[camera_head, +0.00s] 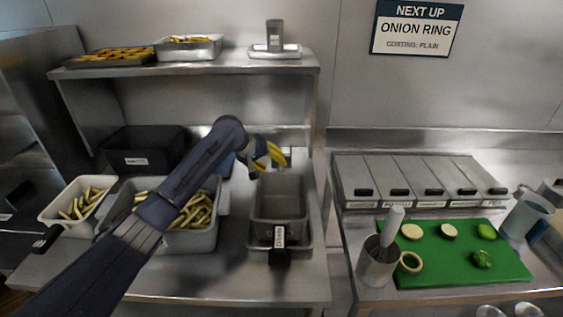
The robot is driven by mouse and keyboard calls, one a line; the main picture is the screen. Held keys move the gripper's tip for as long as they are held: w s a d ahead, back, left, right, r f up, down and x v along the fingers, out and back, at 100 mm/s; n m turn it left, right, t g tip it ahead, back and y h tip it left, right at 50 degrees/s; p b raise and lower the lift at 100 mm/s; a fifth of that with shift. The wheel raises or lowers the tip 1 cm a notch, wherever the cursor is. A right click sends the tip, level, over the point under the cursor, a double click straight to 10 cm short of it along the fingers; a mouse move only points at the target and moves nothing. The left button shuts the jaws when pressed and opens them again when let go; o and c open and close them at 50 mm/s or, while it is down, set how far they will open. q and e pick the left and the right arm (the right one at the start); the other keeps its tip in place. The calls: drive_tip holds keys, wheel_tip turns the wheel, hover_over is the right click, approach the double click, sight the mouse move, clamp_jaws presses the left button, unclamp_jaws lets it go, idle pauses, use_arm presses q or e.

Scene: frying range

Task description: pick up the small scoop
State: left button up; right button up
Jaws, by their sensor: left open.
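My left arm reaches in from the lower left, and my left gripper (269,157), with yellow fingers, is open just behind the metal basket (280,190). A small grey metal piece (285,153) shows beside the fingers, partly hidden; I cannot tell whether it is the small scoop or whether the gripper touches it. A pale-handled tool (392,228) stands in a metal cup (377,264) at the right; its lower end is hidden. My right gripper is not in view.
A shelf (190,68) overhangs behind the gripper. Tubs of cut fries (75,208) stand at the left, a black bin (142,150) behind them. At the right are lidded bins (415,182) and a green board (455,262) with vegetable pieces. The basket's black handle (279,256) points forward.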

sight(279, 170)
use_arm(q)
drive_tip(key=shift+a+x, duration=0.2)
drive_tip(key=shift+x, duration=3.45)
drive_tip(key=shift+w, duration=0.1)
drive_tip(key=shift+c, duration=0.4)
clamp_jaws()
